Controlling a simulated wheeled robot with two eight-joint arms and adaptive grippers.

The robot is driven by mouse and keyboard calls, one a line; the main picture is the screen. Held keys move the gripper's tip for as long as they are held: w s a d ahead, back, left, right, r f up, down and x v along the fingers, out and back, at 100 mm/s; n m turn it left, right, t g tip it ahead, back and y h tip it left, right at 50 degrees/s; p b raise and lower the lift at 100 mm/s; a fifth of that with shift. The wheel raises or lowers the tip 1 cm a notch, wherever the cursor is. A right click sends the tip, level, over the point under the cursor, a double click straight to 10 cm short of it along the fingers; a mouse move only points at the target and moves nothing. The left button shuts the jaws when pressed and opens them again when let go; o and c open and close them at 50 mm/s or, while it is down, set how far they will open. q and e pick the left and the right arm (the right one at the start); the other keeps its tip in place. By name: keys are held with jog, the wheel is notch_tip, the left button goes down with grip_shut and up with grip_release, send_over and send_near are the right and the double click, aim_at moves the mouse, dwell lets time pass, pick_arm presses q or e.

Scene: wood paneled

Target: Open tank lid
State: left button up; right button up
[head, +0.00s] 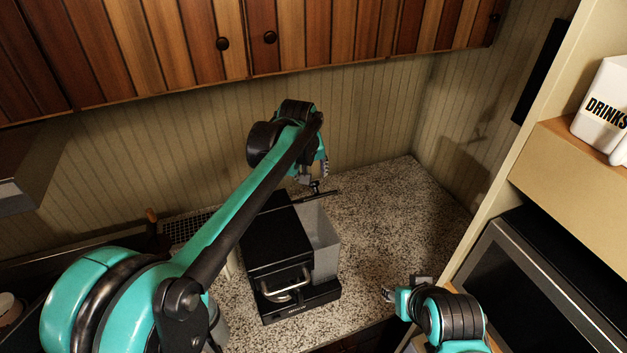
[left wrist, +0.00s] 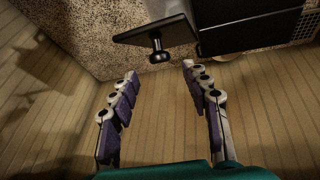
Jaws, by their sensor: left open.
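A black coffee machine (head: 278,238) stands on the counter with a grey translucent water tank (head: 322,238) along its right side. The tank's dark lid (head: 327,194) shows nearly edge-on at the tank's rear and looks raised, the tank top uncovered. My right gripper (head: 405,288) is low at the right, away from the machine.
The speckled counter (head: 385,215) is clear right of the machine. Wooden cabinets (head: 330,35) hang above. A microwave (head: 550,280) and a shelf with a white drinks canister (head: 605,110) stand at the right. A dish rack (head: 187,231) is left of the machine.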

pick_arm(q)
jog(key=x, duration=0.5)
jog(key=shift+w+f+p, duration=0.2)
jog(key=shift+f+p, duration=0.1)
jog(key=shift+f, duration=0.1)
grip_shut()
